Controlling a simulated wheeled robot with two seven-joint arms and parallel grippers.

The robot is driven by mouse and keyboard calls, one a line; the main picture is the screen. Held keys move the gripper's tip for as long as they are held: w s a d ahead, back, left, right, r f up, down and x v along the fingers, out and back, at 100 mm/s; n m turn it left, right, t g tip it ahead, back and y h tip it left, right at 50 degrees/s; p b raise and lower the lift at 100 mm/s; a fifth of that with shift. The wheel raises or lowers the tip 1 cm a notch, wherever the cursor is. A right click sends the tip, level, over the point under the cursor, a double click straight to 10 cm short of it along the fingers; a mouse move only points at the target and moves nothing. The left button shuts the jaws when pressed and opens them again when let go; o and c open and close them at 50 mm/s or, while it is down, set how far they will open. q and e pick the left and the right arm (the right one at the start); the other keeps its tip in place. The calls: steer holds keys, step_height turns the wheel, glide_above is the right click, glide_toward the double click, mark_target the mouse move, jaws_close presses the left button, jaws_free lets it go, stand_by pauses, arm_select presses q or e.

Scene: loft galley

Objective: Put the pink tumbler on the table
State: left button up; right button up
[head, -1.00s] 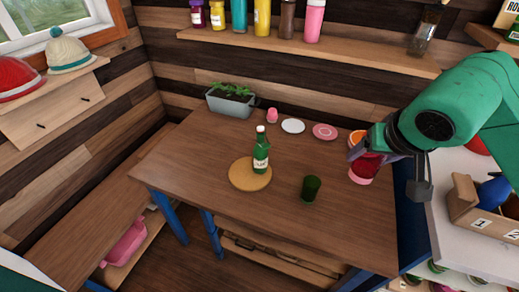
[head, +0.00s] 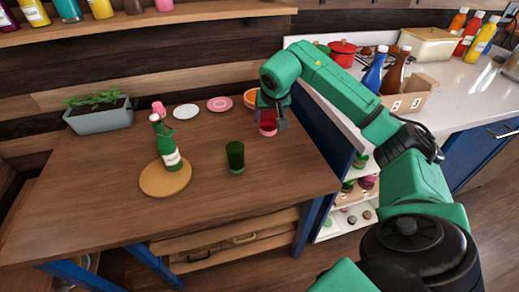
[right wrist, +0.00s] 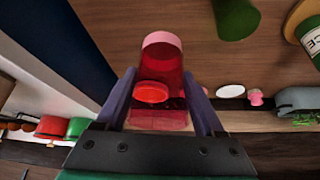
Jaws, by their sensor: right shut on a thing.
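The pink tumbler (head: 268,129), see-through with a paler pink end, is at the right end of the wooden table (head: 90,215). My right gripper (head: 270,116) is shut on it, with a finger on each side. In the right wrist view the tumbler (right wrist: 162,62) sits between the fingertips of the right gripper (right wrist: 158,100), its pale end pointing away from the palm. I cannot tell whether its base touches the tabletop. My left gripper is not in view.
A green glass (head: 235,157) and a green bottle (head: 165,145) on a round board (head: 166,182) stand to the left. Behind are a pink plate (head: 220,104), a white plate (head: 186,111), an orange bowl (head: 250,98) and a planter (head: 98,116). The front right tabletop is clear.

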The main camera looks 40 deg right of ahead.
step_height(320, 180, down, 14)
steer(key=shift+r+p, duration=0.1)
steer(key=shift+p, duration=0.45)
steer(key=shift+f, duration=0.3)
steer(key=o, duration=1.5)
steer(key=shift+r, duration=0.3)
steer(key=shift+s+r, duration=0.1)
steer(key=shift+r, duration=0.15)
steer(key=b+v, duration=0.1)
steer(key=v, duration=1)
steer(key=shift+s, duration=0.15)
steer(key=shift+a, duration=0.1)
